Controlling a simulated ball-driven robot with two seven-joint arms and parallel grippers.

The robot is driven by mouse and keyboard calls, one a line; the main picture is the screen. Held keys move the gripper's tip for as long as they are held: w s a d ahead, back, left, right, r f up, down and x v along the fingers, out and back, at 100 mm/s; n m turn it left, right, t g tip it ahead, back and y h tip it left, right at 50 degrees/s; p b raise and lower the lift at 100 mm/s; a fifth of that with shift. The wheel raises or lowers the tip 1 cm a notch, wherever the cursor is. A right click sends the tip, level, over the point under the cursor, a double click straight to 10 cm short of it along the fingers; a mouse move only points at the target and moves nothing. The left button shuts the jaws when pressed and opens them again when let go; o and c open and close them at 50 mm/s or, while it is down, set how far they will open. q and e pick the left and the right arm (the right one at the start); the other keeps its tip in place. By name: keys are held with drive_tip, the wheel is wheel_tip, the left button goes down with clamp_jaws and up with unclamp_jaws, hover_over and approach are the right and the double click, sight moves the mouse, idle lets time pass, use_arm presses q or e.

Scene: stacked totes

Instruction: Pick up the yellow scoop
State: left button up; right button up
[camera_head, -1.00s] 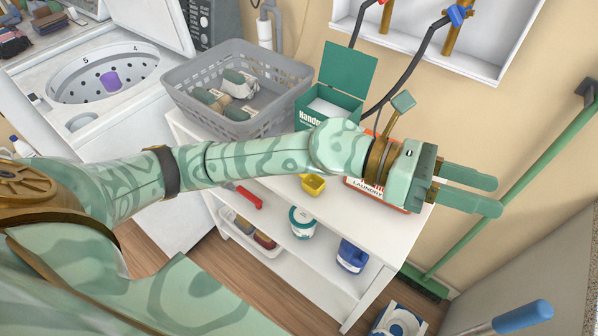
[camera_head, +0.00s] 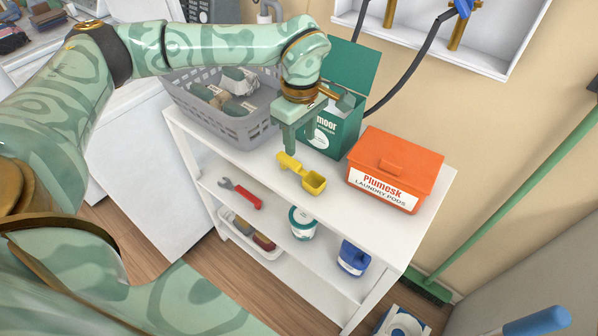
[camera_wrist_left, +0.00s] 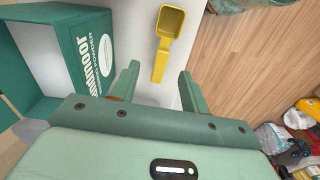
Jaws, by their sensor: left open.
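The yellow scoop (camera_head: 312,183) lies on the white top of the shelf unit, in front of the green powder box. Its handle points toward my left gripper (camera_head: 293,145), which hangs above the handle end with fingers pointing down. In the left wrist view the scoop (camera_wrist_left: 170,25) shows its open cup at the top, and its handle runs down toward the gap between the two fingers (camera_wrist_left: 158,82). The left gripper is open, and nothing is seen clamped in it. My right gripper is in neither view.
The green box (camera_head: 345,125) stands behind the gripper. An orange laundry pods box (camera_head: 420,165) stands to the right, a grey basket (camera_head: 245,130) to the left. The white shelf unit (camera_head: 350,225) has bare top at its front edge. A wrench (camera_head: 240,193) lies on the lower shelf.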

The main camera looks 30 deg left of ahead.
sight(298, 165)
use_arm(q)
wheel_tip(298, 165, down, 3)
drive_tip(key=shift+r, duration=0.2)
drive_tip(key=f+b, duration=0.1)
drive_tip(key=f, duration=0.1)
drive_tip(key=f+b, duration=0.1)
drive_tip(key=f, duration=0.2)
drive_tip(key=shift+s+a, duration=0.2)
drive_tip(key=shift+r, duration=0.1)
drive_tip(key=shift+c, duration=0.3)
drive_tip(key=c, duration=0.9)
